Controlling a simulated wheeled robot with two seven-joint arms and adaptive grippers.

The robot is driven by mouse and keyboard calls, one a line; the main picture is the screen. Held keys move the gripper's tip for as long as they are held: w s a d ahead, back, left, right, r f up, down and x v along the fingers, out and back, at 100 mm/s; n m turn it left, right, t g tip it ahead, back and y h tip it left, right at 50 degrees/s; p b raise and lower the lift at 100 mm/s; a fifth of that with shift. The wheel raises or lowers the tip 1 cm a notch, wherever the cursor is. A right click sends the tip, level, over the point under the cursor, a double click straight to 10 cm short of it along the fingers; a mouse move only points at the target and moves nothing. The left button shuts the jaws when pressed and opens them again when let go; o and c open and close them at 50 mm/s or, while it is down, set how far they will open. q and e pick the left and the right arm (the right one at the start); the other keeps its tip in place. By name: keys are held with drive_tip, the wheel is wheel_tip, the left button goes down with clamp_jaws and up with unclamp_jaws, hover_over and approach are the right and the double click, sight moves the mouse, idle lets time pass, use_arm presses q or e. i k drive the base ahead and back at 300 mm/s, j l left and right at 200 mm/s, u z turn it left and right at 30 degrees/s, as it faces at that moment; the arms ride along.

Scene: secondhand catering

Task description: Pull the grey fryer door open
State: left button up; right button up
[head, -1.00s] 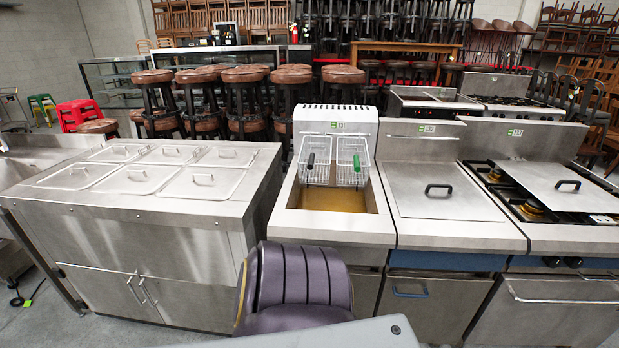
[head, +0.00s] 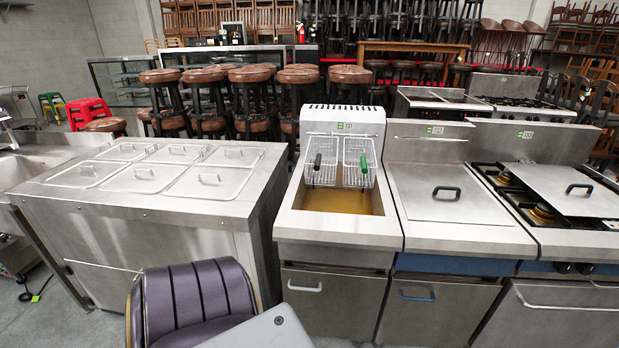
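The fryer (head: 390,228) stands in the middle of the view, with two wire baskets (head: 322,162) over its oil well. Below its top is a grey metal door (head: 335,312) with a pale grey bar handle (head: 305,287) near its upper left. The door looks shut, and its lower part is cut off by the picture's bottom edge. Neither of my grippers is in view, and nothing touches the handle.
A purple padded chair (head: 195,300) stands in front, left of the door. A steel counter with lids (head: 215,214) is at left. To the right are a lidded unit (head: 455,238) with a blue-handled door (head: 420,312) and a burner range (head: 575,243). Stools (head: 255,105) fill the back.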

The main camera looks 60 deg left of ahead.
sight(347, 306)
drive_tip(key=u, duration=1.7)
drive_tip(key=l+z, duration=0.1)
